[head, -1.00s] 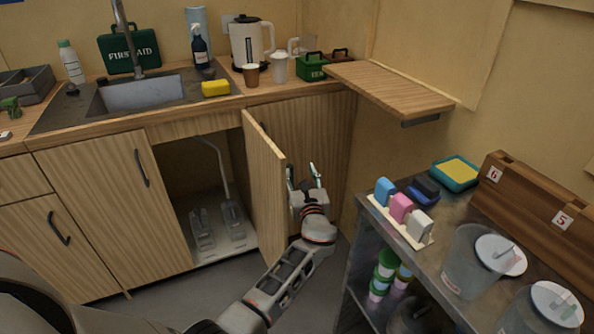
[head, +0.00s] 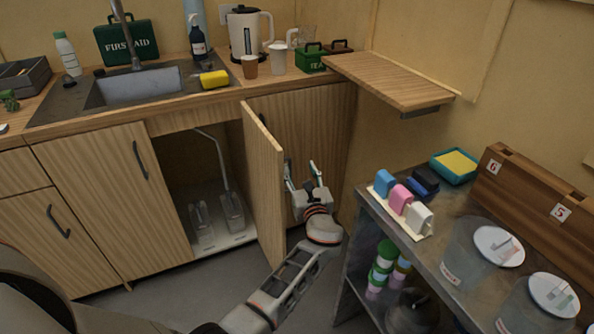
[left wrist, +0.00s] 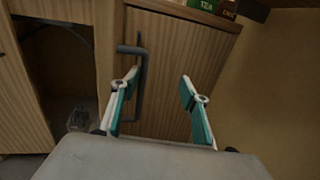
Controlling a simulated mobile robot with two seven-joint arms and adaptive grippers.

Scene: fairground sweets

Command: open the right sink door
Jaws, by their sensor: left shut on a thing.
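The right sink door (head: 263,185) is a wooden panel that stands swung out from the cabinet under the sink, its outer face turned to the right. Its dark bar handle (left wrist: 139,85) shows in the left wrist view, just inside the left finger. My left gripper (head: 302,172) is on the outer side of this door, shut on the handle; its two teal-lined fingers (left wrist: 160,95) appear set apart, with the bar between them. The contact itself is hard to see. My right gripper is in neither view.
The opened cabinet (head: 205,170) holds a pipe and pale objects. The left sink door (head: 105,200) is closed. A closed wooden door (head: 320,125) lies behind my gripper. A metal table (head: 430,240) stands close on the right.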

